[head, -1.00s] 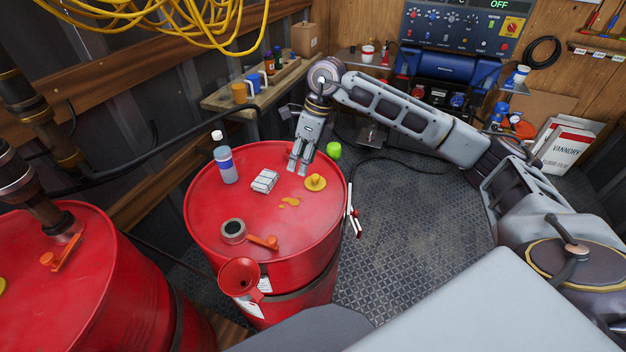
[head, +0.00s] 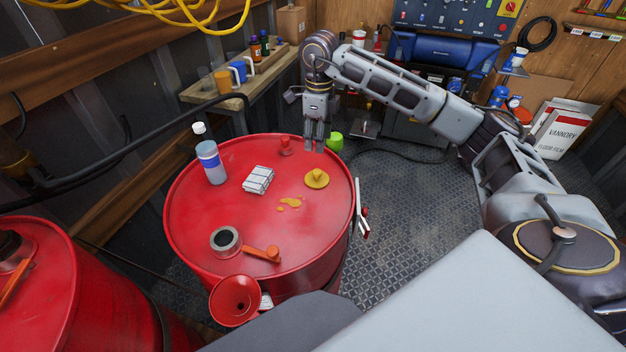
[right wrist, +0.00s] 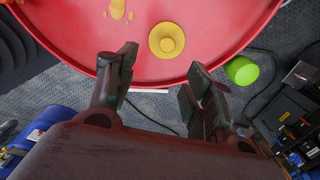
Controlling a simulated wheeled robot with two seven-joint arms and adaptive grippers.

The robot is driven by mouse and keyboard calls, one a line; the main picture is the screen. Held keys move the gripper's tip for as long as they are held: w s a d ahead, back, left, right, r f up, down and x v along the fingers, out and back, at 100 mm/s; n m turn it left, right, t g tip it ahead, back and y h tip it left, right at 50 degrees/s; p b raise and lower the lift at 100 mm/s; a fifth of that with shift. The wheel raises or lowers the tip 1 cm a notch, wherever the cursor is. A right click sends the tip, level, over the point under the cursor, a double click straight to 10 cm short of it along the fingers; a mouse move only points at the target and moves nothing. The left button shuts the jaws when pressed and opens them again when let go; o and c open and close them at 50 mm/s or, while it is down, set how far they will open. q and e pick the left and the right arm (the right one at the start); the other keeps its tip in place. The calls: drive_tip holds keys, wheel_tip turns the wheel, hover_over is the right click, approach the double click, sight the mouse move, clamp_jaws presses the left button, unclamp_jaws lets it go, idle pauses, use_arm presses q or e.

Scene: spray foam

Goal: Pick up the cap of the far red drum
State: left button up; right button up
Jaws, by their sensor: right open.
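The far red drum (head: 220,270) stands upright in the middle of the head view. A round yellow cap (head: 317,178) with a raised knob lies on the right part of its top. My right gripper (head: 314,148) is open and empty, pointing down above the drum's back edge, behind the cap and apart from it. In the right wrist view the cap (right wrist: 166,40) shows on the drum top, beyond the open fingers (right wrist: 159,82). My left gripper is not in view.
On the drum top are a bottle (head: 210,160), a light grey block (head: 258,180), a small red fitting (head: 286,146), yellow blobs (head: 290,203), a dark-topped ring (head: 225,240) and an orange lever (head: 262,253). A red funnel (head: 235,299) is at the front. Another red drum (head: 90,300) stands left.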

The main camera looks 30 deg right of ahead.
drive_tip(key=f, duration=0.1)
hover_over(317, 171)
drive_tip(key=f, duration=0.7)
drive_tip(key=shift+s+a+f+b, duration=0.25)
drive_tip(key=shift+a+f+b, duration=0.05)
drive_tip(key=shift+b, duration=0.05)
drive_tip(key=shift+f, duration=0.6)
drive_tip(key=shift+d+f, duration=0.1)
drive_tip(key=shift+f, duration=0.45)
drive_tip(key=f, duration=0.2)
drive_tip(key=shift+w+d+f, duration=0.15)
drive_tip(key=shift+d+f, duration=0.05)
drive_tip(key=shift+f, duration=0.8)
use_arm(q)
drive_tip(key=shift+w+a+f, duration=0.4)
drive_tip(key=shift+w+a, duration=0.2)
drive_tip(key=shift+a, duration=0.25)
